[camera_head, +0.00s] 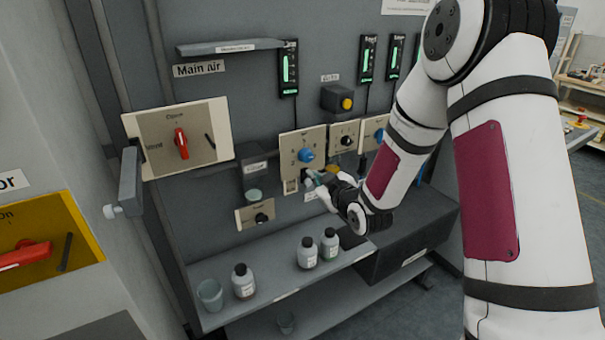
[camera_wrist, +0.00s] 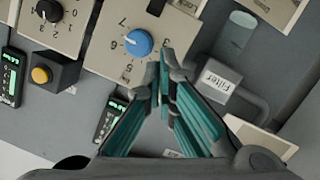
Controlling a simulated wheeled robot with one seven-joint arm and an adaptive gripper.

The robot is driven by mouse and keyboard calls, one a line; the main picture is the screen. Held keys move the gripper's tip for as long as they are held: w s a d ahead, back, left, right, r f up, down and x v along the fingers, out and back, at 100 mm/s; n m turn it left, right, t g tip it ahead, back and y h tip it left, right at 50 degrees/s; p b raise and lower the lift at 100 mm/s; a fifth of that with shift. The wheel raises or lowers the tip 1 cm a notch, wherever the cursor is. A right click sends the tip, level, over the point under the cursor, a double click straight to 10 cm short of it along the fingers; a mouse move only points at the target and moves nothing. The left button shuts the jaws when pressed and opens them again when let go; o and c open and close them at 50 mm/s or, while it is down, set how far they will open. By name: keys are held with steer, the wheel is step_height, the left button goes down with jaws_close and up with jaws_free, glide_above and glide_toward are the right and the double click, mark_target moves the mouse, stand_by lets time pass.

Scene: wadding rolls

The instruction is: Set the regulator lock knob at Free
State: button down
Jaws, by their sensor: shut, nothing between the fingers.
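The blue regulator knob (camera_head: 306,155) sits on a beige numbered plate (camera_head: 288,143) in the middle of the panel. The wrist view shows this blue knob (camera_wrist: 138,42) with numbers around it. A small black part (camera_wrist: 155,6) shows on the same plate at the top edge of the wrist view. No marking reading Free is legible, and I cannot tell which part is the lock knob. My gripper (camera_head: 311,178) is just below the blue knob. In the wrist view my gripper (camera_wrist: 165,65) is shut and empty, tips beside the knob; contact is unclear.
A black knob (camera_head: 347,140) is on the neighbouring plate. A yellow button (camera_head: 347,104) is above. The filter (camera_head: 254,172) is left of my gripper. Bottles (camera_head: 307,252) and a cup (camera_head: 210,294) stand on the shelf below. A red main-air handle (camera_head: 181,143) is further left.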

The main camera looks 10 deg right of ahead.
steer(key=shift+w, duration=0.15)
glide_above(307, 185)
steer(key=s+a, duration=0.2)
step_height(307, 185, down, 2)
steer(key=shift+w+f, duration=0.1)
steer(key=shift+f, duration=0.05)
steer(key=shift+w+d+f, duration=0.1)
steer(key=shift+d+f, duration=0.2)
steer(key=shift+f, duration=0.25)
steer(key=shift+d+f, duration=0.25)
steer(key=shift+f, duration=0.3)
steer(key=shift+w+d+f, duration=0.1)
steer(key=shift+d+f, duration=0.15)
steer(key=shift+f, duration=0.45)
steer(key=shift+f+b, duration=0.9)
steer(key=shift+f, duration=1.1)
steer(key=shift+r, duration=0.2)
